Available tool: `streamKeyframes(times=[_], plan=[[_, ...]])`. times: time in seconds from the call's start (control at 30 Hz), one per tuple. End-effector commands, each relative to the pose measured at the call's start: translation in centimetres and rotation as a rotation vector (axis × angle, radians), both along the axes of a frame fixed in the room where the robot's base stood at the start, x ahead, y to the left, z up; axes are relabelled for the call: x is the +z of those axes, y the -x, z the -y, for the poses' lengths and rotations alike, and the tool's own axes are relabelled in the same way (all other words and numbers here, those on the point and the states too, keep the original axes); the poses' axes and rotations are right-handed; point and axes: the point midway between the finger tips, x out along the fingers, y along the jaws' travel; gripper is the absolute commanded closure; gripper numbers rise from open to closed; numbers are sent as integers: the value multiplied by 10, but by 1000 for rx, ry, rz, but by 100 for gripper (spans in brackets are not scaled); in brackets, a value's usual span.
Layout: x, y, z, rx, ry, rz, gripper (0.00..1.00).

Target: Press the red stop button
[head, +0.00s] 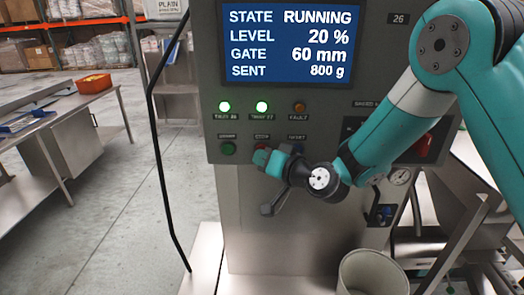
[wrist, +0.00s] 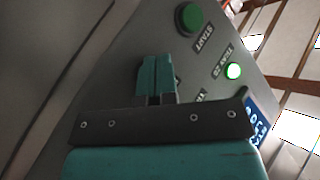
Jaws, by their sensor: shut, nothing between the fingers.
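The grey control panel (head: 350,85) carries a row of buttons under its lamps. My gripper (head: 262,157) is shut and empty, with its teal fingertips in front of the stop button's place between the green start button (head: 228,149) and the reset button. The red stop button is mostly or wholly hidden behind the fingers; its label (head: 262,136) shows just above them. In the wrist view the closed fingers (wrist: 155,75) point at the panel below the start button (wrist: 188,18), and the stop button is hidden. I cannot tell whether the fingertips touch it.
The screen (head: 290,43) reads RUNNING, level 20 %, gate 60 mm, sent 800 g. A black cable (head: 152,130) hangs left of the panel. A grey bin (head: 372,272) stands below.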

Motion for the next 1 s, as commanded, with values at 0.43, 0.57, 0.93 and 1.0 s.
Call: streamKeyframes(times=[0.43,0.57,0.93,1.0], plan=[[0,-4,0,0,0,1,100],[0,-4,0,0,0,1,100],[-1,12,0,0,0,1,100],[0,13,0,0,1,1,100]])
